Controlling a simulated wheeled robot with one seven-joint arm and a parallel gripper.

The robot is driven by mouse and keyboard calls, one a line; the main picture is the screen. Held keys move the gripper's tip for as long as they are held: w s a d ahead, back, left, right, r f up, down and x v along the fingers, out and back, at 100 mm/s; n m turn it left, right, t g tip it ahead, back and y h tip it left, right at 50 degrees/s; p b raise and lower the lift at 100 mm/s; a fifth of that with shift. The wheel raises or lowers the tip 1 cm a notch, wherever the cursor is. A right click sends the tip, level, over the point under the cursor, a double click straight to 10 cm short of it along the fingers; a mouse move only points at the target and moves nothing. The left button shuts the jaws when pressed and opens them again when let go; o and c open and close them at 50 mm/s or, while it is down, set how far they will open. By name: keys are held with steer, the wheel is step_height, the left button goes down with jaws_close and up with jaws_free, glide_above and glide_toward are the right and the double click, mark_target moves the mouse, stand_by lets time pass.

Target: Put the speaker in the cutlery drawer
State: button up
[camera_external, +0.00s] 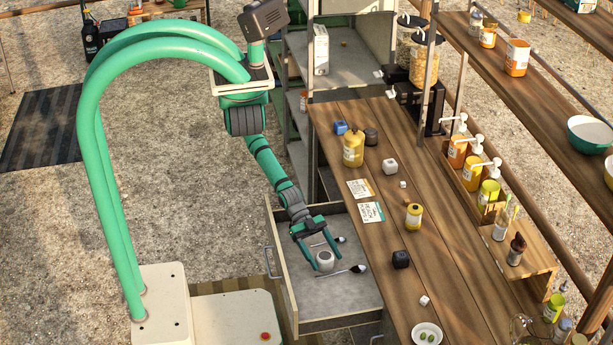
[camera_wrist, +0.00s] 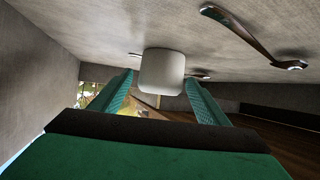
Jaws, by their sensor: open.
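A small pale grey, rounded block that looks like the speaker (camera_external: 325,262) stands on the floor of the open cutlery drawer (camera_external: 345,292). It also shows in the wrist view (camera_wrist: 162,70), beyond and between my fingertips. My gripper (camera_external: 326,254) is open and reaches down into the drawer at the block. In the wrist view the open fingers (camera_wrist: 160,86) are on either side of the block's near end, with no clear grip on it. A spoon (camera_external: 354,269) lies to the right of the block, and another piece of cutlery (camera_external: 336,240) lies behind it.
The wooden counter (camera_external: 390,230) to the right bears a yellow bottle (camera_external: 353,150), a black block (camera_external: 400,259), a white block (camera_external: 390,166), cards and a plate (camera_external: 427,334). Shelves with jars rise beyond it.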

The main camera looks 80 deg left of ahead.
steer(key=v, duration=1.1)
steer(key=shift+s+a+r, duration=0.15)
steer(key=shift+a, duration=0.2)
